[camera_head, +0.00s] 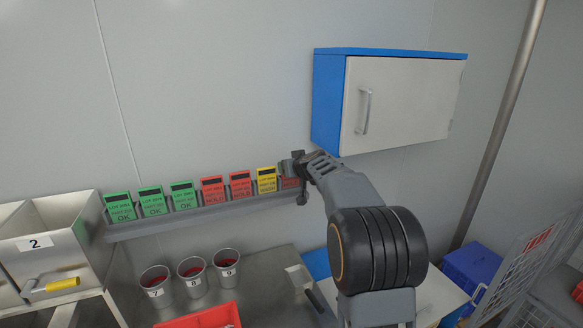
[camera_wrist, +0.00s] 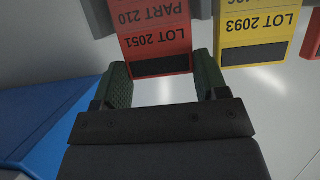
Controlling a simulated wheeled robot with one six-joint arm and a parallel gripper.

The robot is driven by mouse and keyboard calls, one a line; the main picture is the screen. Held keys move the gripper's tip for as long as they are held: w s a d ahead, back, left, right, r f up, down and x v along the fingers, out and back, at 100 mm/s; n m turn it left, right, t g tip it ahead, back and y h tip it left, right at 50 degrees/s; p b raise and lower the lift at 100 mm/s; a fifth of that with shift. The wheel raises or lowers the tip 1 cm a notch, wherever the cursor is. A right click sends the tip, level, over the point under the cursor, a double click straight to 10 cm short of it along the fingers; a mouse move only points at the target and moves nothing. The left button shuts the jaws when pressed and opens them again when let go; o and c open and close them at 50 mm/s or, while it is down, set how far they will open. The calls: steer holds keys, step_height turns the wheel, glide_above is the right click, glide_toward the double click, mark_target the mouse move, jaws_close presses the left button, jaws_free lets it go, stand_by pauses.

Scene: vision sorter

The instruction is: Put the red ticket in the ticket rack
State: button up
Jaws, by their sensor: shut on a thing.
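The red ticket (camera_wrist: 155,35) is upside down in the wrist view, with "LOT 2051" and "PART 210" on it and a dark bar at its upper edge. My gripper (camera_wrist: 165,80) is shut on it, one green-padded finger at each side. In the head view my gripper (camera_head: 290,167) is at the right end of the ticket rack (camera_head: 215,210), a grey rail on the wall. The held ticket (camera_head: 290,183) shows just below the fingers, at the rack's right end, beside a yellow ticket (camera_head: 266,179). I cannot tell whether its lower edge sits in the rail.
The rack also holds green tickets (camera_head: 151,201) and two other red ones (camera_head: 213,189). A blue-and-white cabinet (camera_head: 400,105) hangs just above right of my gripper. Metal cups (camera_head: 192,278) and a red tray (camera_head: 205,317) stand below. A numbered bin (camera_head: 45,243) is at left.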

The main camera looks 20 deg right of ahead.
steer(key=o, duration=0.6)
steer(key=shift+r+p, duration=0.2)
steer(key=shift+p, duration=0.1)
steer(key=b+v, duration=0.3)
steer(key=v, duration=0.9)
steer(key=s+a+f+g+y, duration=0.1)
steer(key=s+a+f+g, duration=0.2)
steer(key=s+a+f, duration=0.4)
steer(key=s+a+f+g+y, duration=0.1)
steer(key=s+a+f+g, duration=0.2)
steer(key=s+a+f, duration=0.55)
steer(key=s+f+g, duration=0.1)
steer(key=s, duration=0.2)
steer(key=s+d+f+g+h, duration=0.1)
steer(key=s, duration=0.2)
steer(key=s+d+f+g+h, duration=0.1)
steer(key=s, duration=0.3)
steer(key=shift+f, duration=0.4)
